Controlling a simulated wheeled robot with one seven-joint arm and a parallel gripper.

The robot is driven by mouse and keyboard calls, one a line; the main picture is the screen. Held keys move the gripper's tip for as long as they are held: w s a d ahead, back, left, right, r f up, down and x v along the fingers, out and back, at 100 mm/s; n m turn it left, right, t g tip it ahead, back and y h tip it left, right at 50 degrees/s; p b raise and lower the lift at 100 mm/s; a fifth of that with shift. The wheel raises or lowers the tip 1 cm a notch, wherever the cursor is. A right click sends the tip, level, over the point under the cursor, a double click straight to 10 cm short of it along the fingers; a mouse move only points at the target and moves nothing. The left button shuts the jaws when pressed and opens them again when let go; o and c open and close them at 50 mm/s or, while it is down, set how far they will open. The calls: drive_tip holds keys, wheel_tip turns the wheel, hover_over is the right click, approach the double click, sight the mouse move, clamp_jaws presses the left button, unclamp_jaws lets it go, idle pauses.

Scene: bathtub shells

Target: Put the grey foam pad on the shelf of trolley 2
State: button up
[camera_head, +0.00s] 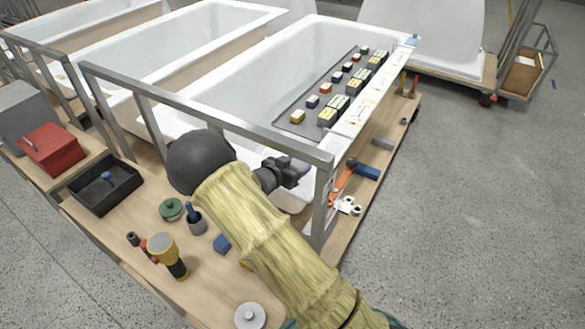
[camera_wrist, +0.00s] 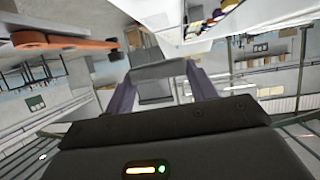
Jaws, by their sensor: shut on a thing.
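My gripper (camera_head: 287,171) is by the grey rail at the near end of the bathtub trolley, beside the white tub's corner. In the wrist view my gripper (camera_wrist: 160,82) has its two fingers closed on a flat grey piece, which looks like the grey foam pad (camera_wrist: 160,69). The pad is hard to make out in the head view, where the dark gripper hides it. The trolley's wooden shelf (camera_head: 330,240) shows under the tub, along its right side. No trolley number is readable.
An orange tool (camera_head: 341,184), a blue block (camera_head: 367,170) and a grey block (camera_head: 382,143) lie along the shelf edge. A rail (camera_head: 215,118) crosses near my arm. A yellow-black torch (camera_head: 165,250) and black tray (camera_head: 105,186) occupy the near bench.

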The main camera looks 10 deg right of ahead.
drive_tip(key=s+a+f+n+t+y+b, duration=0.1)
drive_tip(key=s+a+f+n+b, duration=0.1)
drive_tip(key=a, duration=0.6)
drive_tip(key=s+a+f+n+t+y+b, duration=0.1)
drive_tip(key=s+a+f+y+b, duration=0.1)
drive_tip(key=s+a+f+b, duration=0.3)
drive_tip(key=s+a+f+n+t+y+b, duration=0.1)
drive_tip(key=s+a+f+n+y+b, duration=0.1)
drive_tip(key=s+a, duration=0.7)
drive_tip(key=a+f+b, duration=0.1)
drive_tip(key=a+b, duration=0.1)
drive_tip(key=a, duration=0.1)
drive_tip(key=shift+s+a+f+n+b, duration=0.2)
drive_tip(key=shift+f+n+b, duration=0.1)
drive_tip(key=shift+f+b, duration=0.1)
drive_tip(key=shift+t, duration=0.3)
